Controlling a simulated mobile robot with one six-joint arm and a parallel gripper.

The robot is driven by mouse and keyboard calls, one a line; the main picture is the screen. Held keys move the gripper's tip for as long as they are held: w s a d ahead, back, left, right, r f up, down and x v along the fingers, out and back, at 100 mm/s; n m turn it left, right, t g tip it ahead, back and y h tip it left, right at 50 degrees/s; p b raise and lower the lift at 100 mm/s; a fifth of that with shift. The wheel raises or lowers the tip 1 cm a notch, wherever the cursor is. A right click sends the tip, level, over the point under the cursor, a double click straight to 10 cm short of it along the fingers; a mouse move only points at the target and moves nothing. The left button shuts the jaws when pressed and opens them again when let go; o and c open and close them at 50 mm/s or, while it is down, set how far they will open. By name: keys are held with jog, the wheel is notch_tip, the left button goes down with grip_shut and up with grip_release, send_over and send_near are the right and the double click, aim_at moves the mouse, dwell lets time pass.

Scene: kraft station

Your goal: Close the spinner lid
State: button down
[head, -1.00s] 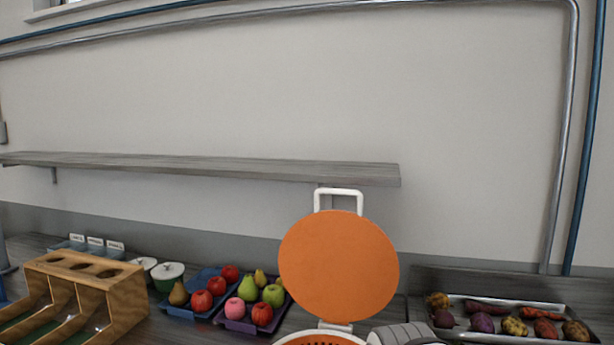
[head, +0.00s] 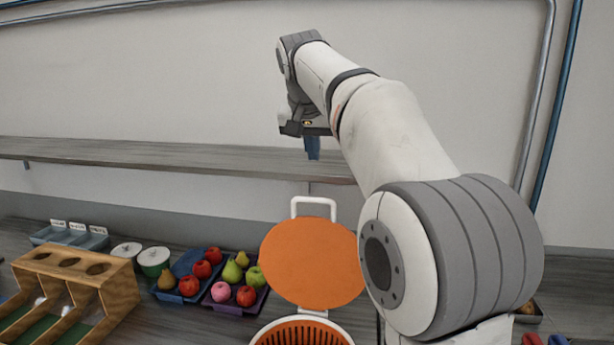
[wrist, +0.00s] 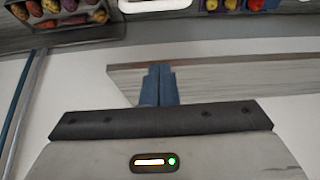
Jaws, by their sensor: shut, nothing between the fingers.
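The spinner's round orange lid (head: 312,262) stands open, tipped up at the back of the spinner, with a white loop handle (head: 313,204) at its top edge. The spinner (head: 301,333) shows its orange slotted basket and white rim at the bottom of the head view, cut off by the frame. My gripper (head: 313,148) is raised above and behind the lid, in front of the shelf, apart from the lid. Its blue fingers (wrist: 158,84) are together and empty in the wrist view.
A grey wall shelf (head: 150,156) runs behind my gripper. Blue and purple fruit trays (head: 222,306), lidded white-green pots (head: 153,262) and a wooden rack (head: 110,282) stand left of the spinner. A tray of root vegetables (wrist: 105,22) shows in the wrist view. My arm covers the right side.

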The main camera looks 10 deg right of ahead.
jog(key=f, duration=0.3)
jog(key=f+p, duration=0.1)
jog(key=f, duration=0.1)
jog(key=w+f+p, duration=0.1)
jog(key=f, duration=0.2)
jog(key=shift+w+d+f, duration=0.1)
jog(key=shift+d+f, duration=0.15)
jog(key=shift+f, duration=0.3)
